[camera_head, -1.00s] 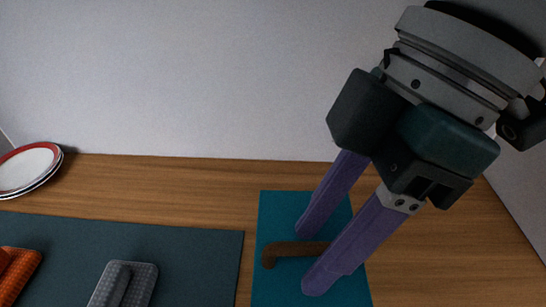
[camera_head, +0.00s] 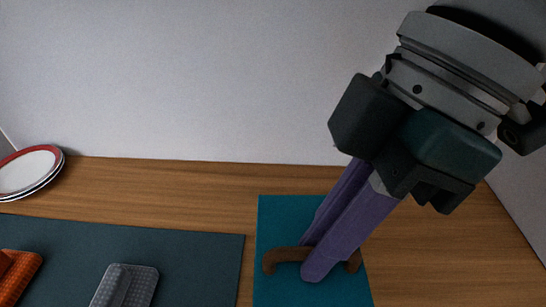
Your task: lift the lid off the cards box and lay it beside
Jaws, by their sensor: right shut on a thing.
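A flat teal rectangle (camera_head: 280,223), apparently the lid of the cards box, lies on the wooden surface right of centre, cut off by the bottom edge. A brown bar handle (camera_head: 283,256) arches over it. My right gripper (camera_head: 312,260) reaches down from the upper right, its purple fingers shut on the middle of the handle. The handle's ends show on both sides of the fingers. The box's sides are not visible, so I cannot tell whether the teal piece is raised. My left gripper is not in view.
A dark blue-grey mat (camera_head: 190,250) covers the left front. On it lie a grey ribbed piece (camera_head: 145,285) and an orange one (camera_head: 22,275), each with a raised bar. Stacked red-rimmed plates (camera_head: 28,172) stand at the far left. Bare wood (camera_head: 160,180) runs along the pale back wall.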

